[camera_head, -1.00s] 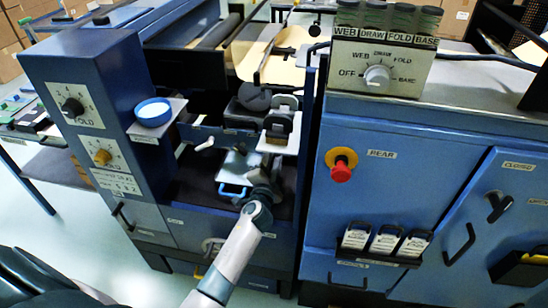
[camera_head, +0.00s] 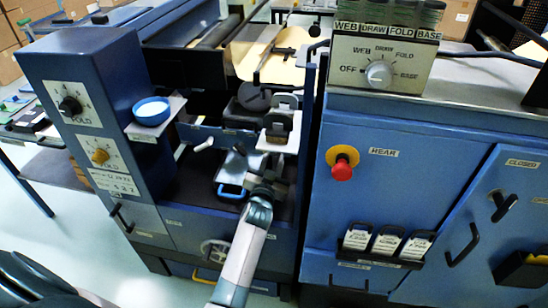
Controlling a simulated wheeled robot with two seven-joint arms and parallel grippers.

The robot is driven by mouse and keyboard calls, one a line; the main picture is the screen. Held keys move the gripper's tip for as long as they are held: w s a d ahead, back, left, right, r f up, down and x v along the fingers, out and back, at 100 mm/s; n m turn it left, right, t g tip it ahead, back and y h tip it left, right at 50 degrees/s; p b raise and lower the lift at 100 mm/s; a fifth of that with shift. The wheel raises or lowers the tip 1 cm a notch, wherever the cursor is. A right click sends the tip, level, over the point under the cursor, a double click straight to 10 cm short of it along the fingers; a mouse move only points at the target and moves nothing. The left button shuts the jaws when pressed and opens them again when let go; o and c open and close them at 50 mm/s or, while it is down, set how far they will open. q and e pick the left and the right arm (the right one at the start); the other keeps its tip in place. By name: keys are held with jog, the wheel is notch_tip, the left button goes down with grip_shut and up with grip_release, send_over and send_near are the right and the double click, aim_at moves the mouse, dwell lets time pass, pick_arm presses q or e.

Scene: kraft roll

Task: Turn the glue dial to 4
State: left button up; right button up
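A brass-coloured knob (camera_head: 100,155) sits on a white scale plate on the front of the blue column at left. Its label and pointer are too small to read, so I cannot tell its setting. A black knob (camera_head: 69,106) on a plate marked FOLD is above it. My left gripper (camera_head: 266,178) is over the machine's middle bay, well to the right of both knobs and touching neither. Its fingers are dark and small against the dark bay, so I cannot tell whether they are open. My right gripper is out of view.
A blue-rimmed cup (camera_head: 151,112) stands on a small shelf beside the column. A blue-handled tray (camera_head: 231,191) is close to my gripper. The right cabinet carries a red button (camera_head: 342,171) and a selector dial (camera_head: 378,74). Space before the column is clear.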

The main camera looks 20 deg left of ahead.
pick_arm(q)
jog(key=shift+n, duration=0.6)
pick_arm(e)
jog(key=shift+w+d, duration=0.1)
pick_arm(q)
jog(key=o, duration=1.1)
jog(key=shift+c, duration=0.2)
jog(key=shift+s, duration=0.1)
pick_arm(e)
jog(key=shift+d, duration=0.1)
